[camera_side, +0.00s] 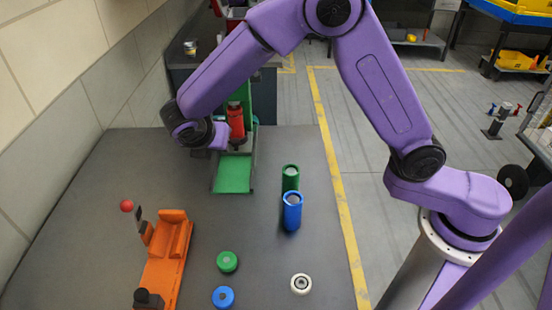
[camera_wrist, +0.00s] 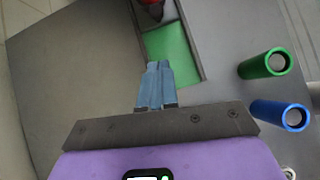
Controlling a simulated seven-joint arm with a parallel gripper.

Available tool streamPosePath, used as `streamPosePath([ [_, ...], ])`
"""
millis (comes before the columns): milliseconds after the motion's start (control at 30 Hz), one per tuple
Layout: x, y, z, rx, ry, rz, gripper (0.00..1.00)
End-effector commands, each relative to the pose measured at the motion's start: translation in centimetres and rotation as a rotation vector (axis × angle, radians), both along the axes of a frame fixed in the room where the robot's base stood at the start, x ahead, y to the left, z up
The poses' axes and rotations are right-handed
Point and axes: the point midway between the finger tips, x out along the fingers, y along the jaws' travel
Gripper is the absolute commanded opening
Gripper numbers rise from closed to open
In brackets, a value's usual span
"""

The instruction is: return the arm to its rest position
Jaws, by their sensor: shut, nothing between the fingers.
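My purple arm reaches over the table, with its wrist high near the green tray in the side view. My gripper (camera_wrist: 158,67) shows in the wrist view with its two blue-grey fingers together and nothing between them. In the side view I cannot make out the fingers. The green tray (camera_side: 233,174) lies beyond the fingertips and also shows in the wrist view (camera_wrist: 172,52).
A green cylinder (camera_side: 290,178) and a blue cylinder (camera_side: 292,212) stand right of the tray. Green (camera_side: 227,261), blue (camera_side: 223,297) and white (camera_side: 301,284) round pieces lie in front. An orange fixture (camera_side: 166,262) with a red-knobbed lever (camera_side: 127,206) stands at left. A wall borders the left.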

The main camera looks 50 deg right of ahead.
Motion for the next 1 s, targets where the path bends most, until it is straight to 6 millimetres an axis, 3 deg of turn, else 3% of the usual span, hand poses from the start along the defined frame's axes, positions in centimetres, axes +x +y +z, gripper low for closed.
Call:
streamPosePath([
  [167,-2.3,-1.3,1.0,0.099,-0.018,-0.083,0.00],
  [367,-6.9,-3.6,2.3,0.264,-0.034,-0.242,0.00],
  [1000,-25.4,-13.0,3.9,0.682,0.022,-0.828,0.00],
])
